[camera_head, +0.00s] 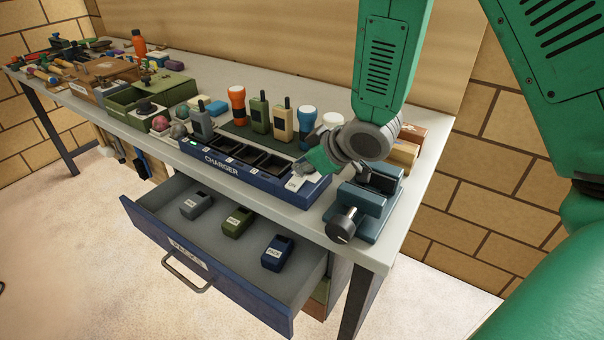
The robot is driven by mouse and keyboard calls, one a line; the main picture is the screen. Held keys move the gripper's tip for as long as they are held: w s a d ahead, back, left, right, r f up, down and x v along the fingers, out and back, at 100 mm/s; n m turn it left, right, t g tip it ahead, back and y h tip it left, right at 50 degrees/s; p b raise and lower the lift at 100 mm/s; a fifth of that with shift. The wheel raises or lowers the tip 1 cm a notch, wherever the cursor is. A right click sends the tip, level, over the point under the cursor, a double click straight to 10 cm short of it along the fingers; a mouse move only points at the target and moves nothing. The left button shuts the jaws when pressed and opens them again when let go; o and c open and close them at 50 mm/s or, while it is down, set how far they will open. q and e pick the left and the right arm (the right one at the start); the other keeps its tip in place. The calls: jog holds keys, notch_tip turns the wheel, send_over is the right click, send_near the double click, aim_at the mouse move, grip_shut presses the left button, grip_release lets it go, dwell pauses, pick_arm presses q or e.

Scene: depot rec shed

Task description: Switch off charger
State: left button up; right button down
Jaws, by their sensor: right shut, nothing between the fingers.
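The charger (222,167) is a long blue unit on the bench, labelled CHARGER. My right gripper (304,171) is shut and empty, just above this right end. Its fingers partly cover the switch area, and I cannot tell whether they touch it. My left gripper is not in view.
A blue vise (362,211) stands close to the right of the charger. Radios (260,114) and capped bottles (236,102) stand behind it. Below, an open drawer (170,232) holds three battery packs (237,221). The bench's left end is crowded with tools and boxes.

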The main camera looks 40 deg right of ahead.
aim_at(296, 182)
jog(key=shift+d+f, duration=0.15)
jog(key=shift+f, duration=0.95)
jog(key=shift+m+y+p, duration=0.3)
jog(key=shift+p, duration=0.7)
jog(key=shift+d+f+b, duration=0.1)
jog(key=shift+f+b, duration=0.15)
jog(key=shift+b, duration=0.1)
